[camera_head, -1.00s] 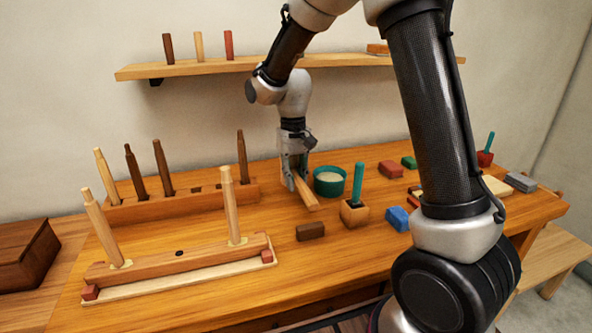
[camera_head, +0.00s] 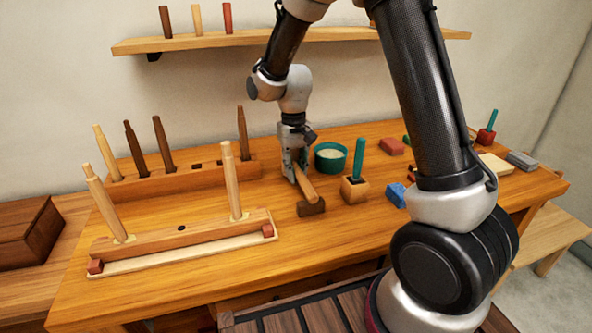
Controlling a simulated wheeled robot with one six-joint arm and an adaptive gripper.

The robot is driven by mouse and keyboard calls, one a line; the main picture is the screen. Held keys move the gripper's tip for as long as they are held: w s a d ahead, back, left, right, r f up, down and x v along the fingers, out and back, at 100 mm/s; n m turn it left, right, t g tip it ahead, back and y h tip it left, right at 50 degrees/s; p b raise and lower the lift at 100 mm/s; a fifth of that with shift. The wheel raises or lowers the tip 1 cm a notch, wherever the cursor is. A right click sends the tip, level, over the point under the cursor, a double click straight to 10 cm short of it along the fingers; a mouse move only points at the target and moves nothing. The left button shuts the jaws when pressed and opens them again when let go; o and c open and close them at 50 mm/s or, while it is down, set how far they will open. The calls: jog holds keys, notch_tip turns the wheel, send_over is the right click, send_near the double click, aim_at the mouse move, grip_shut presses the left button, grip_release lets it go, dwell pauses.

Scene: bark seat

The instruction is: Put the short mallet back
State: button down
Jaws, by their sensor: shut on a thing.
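My gripper (camera_head: 296,174) points down over the middle of the bench and is shut on a pale wooden piece (camera_head: 305,184), which looks like the short mallet. The piece slants down toward the near side. Its near end overlaps a dark brown block (camera_head: 311,209) in the picture; I cannot tell whether they touch. My fingers hide its far end. A long wooden rack (camera_head: 190,180) at the back left holds several upright tools and shows bare slots near its right end. A nearer rack (camera_head: 180,238) holds two pale upright sticks and has an empty dark hole between them.
A green bowl (camera_head: 331,151) stands just right of my gripper. A small wooden holder with a teal handle (camera_head: 355,187), a blue block (camera_head: 396,195) and a red block (camera_head: 391,146) lie further right. A wall shelf (camera_head: 280,39) runs behind.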

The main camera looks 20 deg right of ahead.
jog(key=shift+f, duration=0.25)
jog(key=c, duration=1.3)
grip_release()
jog(key=shift+o, duration=0.2)
jog(key=r, duration=0.3)
jog(key=w+r, duration=0.1)
jog(key=r, duration=0.7)
jog(key=shift+w, duration=0.25)
jog(key=shift+r, duration=0.45)
